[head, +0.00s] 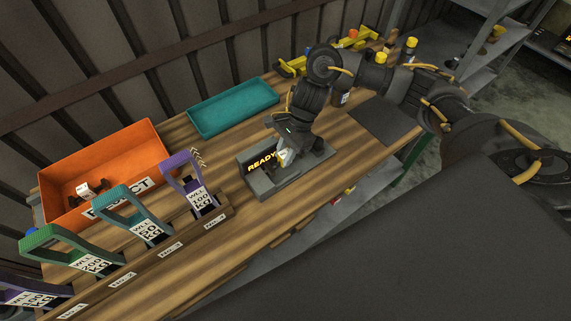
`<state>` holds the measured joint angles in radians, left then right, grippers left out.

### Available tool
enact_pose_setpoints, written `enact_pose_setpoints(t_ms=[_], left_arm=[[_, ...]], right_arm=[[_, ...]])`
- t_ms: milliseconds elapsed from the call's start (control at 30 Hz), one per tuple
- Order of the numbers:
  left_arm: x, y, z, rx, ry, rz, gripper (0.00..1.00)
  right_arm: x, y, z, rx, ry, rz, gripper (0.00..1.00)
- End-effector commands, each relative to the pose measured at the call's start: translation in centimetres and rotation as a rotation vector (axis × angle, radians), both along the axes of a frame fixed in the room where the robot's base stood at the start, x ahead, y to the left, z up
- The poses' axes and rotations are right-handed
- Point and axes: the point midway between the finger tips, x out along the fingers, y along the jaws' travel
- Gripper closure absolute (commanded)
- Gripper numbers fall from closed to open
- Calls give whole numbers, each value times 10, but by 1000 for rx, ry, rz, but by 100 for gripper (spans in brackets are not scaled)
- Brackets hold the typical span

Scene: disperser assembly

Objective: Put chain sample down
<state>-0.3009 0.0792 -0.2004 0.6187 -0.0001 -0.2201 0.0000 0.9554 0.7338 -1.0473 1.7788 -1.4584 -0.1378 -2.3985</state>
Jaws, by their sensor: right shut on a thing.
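My right gripper (284,150) is over the grey device (262,185) whose screen reads READY. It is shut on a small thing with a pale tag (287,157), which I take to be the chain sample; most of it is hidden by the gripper. I cannot tell whether it touches the device. My left gripper is not in view.
An orange bin (133,147) with a brown, white-tagged piece inside stands at the left. A teal tray (233,108) lies behind the device. Green, teal and purple handled frames (190,170) line the front left. A dark mat (385,120) lies at the right.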

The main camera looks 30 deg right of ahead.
Motion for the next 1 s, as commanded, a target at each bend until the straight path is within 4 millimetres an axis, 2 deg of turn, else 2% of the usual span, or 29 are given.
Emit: enact_pose_setpoints(t_ms=[300, 567, 767, 800, 933, 1000], left_arm=[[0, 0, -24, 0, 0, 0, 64], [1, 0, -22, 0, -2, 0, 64], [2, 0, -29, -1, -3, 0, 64], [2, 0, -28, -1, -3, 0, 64], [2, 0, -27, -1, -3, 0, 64], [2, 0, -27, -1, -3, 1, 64]], right_arm=[[0, 0, -47, 1, 2, -1, 100], [0, 0, -47, 1, 0, 0, 100], [0, 0, -52, 0, 0, 0, 100], [0, 0, -51, 0, 1, -1, 72], [0, 0, -51, 0, 1, -1, 55], [-1, 0, -51, 0, 1, -1, 53]])
